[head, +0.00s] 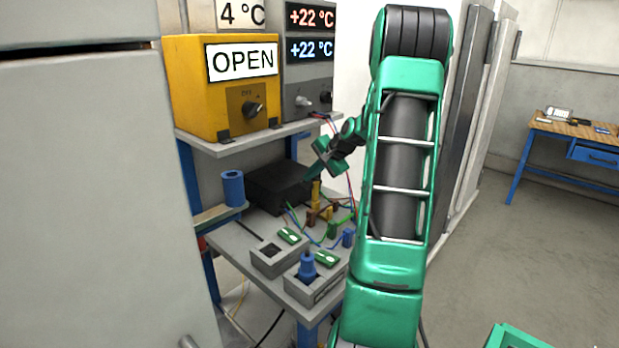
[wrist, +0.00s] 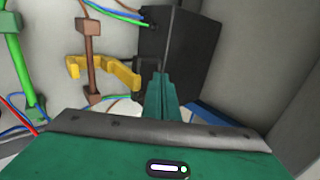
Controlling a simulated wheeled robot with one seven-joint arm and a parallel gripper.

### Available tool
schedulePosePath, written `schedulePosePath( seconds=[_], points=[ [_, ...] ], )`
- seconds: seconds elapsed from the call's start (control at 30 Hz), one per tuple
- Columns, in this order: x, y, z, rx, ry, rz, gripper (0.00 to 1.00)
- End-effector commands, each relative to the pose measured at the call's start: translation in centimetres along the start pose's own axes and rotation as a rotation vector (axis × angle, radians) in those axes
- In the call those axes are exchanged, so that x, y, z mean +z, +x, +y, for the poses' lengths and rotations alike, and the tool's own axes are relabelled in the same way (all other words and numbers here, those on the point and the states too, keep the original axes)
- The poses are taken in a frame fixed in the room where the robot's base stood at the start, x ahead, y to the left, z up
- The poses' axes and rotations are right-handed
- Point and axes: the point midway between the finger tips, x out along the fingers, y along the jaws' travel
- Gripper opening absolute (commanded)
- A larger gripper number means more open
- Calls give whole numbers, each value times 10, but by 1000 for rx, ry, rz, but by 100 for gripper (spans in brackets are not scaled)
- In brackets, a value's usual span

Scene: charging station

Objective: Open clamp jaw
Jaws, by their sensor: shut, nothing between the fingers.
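A yellow bracket-shaped piece, which looks like the clamp jaw (wrist: 122,75), reaches around a brown upright post (wrist: 92,70) in the wrist view. I cannot tell whether it is open or closed on the post. A yellow part (head: 316,193) shows beside the black box in the head view. My gripper (wrist: 160,80) is shut and empty. Its green fingers lie to the right of the yellow piece, apart from it, and point at the black box (wrist: 178,48). In the head view my gripper (head: 311,173) is above the bench, close to the black box (head: 275,187).
Coloured wires and a green post (wrist: 15,55) stand left of the brown post. On the bench are a blue cylinder (head: 232,188) and grey sockets, one holding a blue plug (head: 308,266). A shelf (head: 225,147) with a yellow OPEN box (head: 190,95) overhangs the bench.

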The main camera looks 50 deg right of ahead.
Motion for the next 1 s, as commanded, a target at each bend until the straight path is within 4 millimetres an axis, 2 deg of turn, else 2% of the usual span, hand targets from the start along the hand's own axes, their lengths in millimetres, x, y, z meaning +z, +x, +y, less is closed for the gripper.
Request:
schedulePosePath(
  seconds=[0.23,0.37,0.53,0.8,1.0],
  points=[
    [0,-1,0,0,0,0,0],
    [1,-10,-4,-1,-2,0,0],
    [6,-34,-14,-1,-9,-2,0],
    [6,-89,-20,0,-8,-3,0],
    [6,-118,-23,0,-8,-5,0]
  ],
)
